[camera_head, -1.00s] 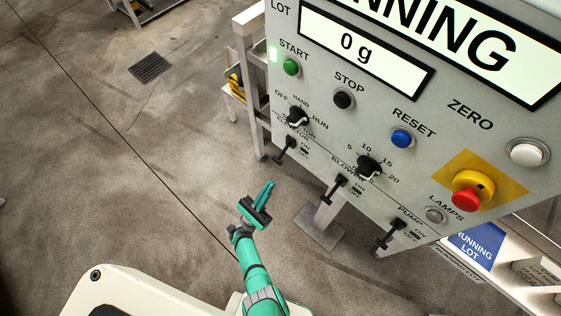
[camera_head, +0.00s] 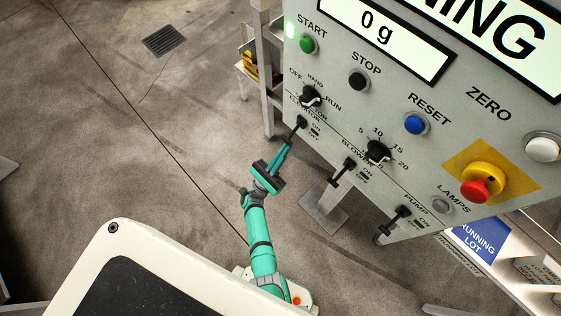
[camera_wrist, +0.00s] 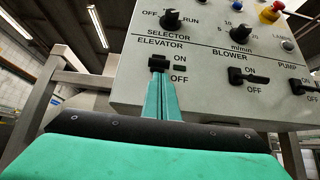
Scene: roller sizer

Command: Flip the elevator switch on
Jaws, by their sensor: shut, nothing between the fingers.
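The elevator switch (camera_wrist: 159,63) is a black lever under the ELEVATOR label, with ON above and OFF below on its right. In the head view the elevator switch (camera_head: 301,122) is at the lower left of the grey control panel (camera_head: 335,98). My gripper (camera_head: 287,143) is green, with its fingers together and nothing between them. Its fingertips are just below the elevator switch. In the wrist view my gripper's fingertips (camera_wrist: 162,76) cover the lower part of the lever; whether they touch it I cannot tell.
The blower switch (camera_head: 344,172) and pump switch (camera_head: 394,222) are to the right along the panel's lower edge. The selector knob (camera_head: 311,95) is just above the elevator switch. A metal post (camera_head: 264,75) stands left of the panel. The floor at left is open.

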